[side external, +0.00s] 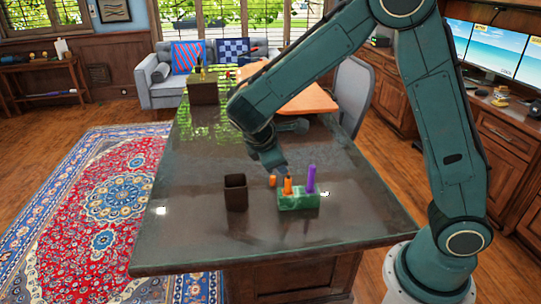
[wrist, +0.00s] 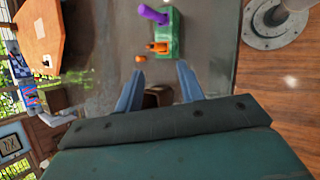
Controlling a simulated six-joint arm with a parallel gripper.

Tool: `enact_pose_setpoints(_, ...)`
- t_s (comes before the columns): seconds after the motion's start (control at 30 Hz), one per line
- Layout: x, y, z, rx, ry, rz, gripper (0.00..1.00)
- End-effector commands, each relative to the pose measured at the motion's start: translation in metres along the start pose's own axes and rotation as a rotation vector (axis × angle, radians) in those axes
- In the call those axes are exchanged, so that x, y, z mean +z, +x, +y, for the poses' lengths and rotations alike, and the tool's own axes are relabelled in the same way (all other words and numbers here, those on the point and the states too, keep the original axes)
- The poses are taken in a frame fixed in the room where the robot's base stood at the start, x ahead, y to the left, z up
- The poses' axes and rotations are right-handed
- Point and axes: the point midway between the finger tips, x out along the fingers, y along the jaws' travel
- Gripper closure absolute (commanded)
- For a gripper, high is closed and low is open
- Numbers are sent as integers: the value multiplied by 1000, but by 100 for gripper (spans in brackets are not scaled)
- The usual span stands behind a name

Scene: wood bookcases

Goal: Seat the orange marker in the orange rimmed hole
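A green block (side external: 298,201) stands on the dark table and also shows in the wrist view (wrist: 174,38). A purple marker (side external: 311,178) stands upright in its right part, and an orange piece (side external: 288,186) with a dark band stands in its left part. A small separate orange piece (side external: 272,181) is just left of the block; in the wrist view it looks round (wrist: 140,58). I cannot tell which orange piece is the marker, and no orange rim is clear. My gripper (wrist: 160,69) is open and empty, its fingers apart, above and behind the block's left end.
A dark brown open box (side external: 236,193) stands left of the block; the wrist view shows a brown box (wrist: 155,97) between my fingers, farther down. Another brown holder (side external: 203,92) stands at the table's far end, near an orange surface (side external: 290,95). The front table is clear.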

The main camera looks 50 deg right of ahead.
Motion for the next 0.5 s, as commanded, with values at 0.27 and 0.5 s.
enact_pose_setpoints(0.27, 41, -33, -4, -75, 241, 163, 62)
enact_pose_setpoints(0.5, 75, -58, -16, -143, 430, 288, 62)
